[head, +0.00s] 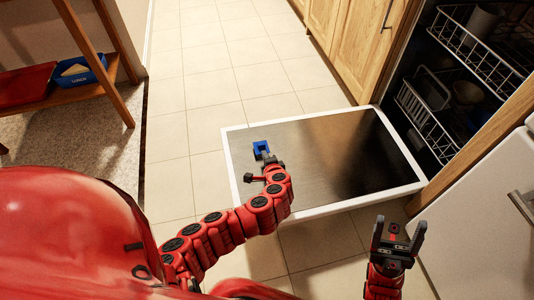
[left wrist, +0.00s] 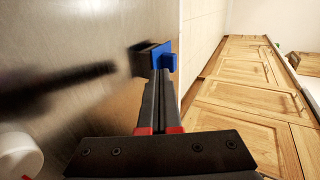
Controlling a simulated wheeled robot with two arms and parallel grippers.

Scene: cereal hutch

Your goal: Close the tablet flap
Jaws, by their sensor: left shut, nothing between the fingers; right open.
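The open dishwasher door (head: 330,140) lies folded down, its steel inner face up. A small blue piece, seemingly the tablet flap (head: 261,146), stands up from that face near its left side. In the left wrist view the blue flap (left wrist: 168,55) is just beyond the fingertips. My left gripper (head: 264,158) is shut and empty, right at the flap; its fingers (left wrist: 156,78) partly hide the flap's base, and I cannot tell whether they touch it. My right gripper (head: 398,236) is open and empty, in front of the door's near right edge.
The dishwasher racks (head: 440,110) with dishes are at the right. A white appliance front (head: 490,195) is at the lower right. Wooden cabinets (head: 345,40) stand behind. A wooden shelf (head: 80,94) with a blue lunch box (head: 80,72) is at the left. Tiled floor (head: 205,80) is clear.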

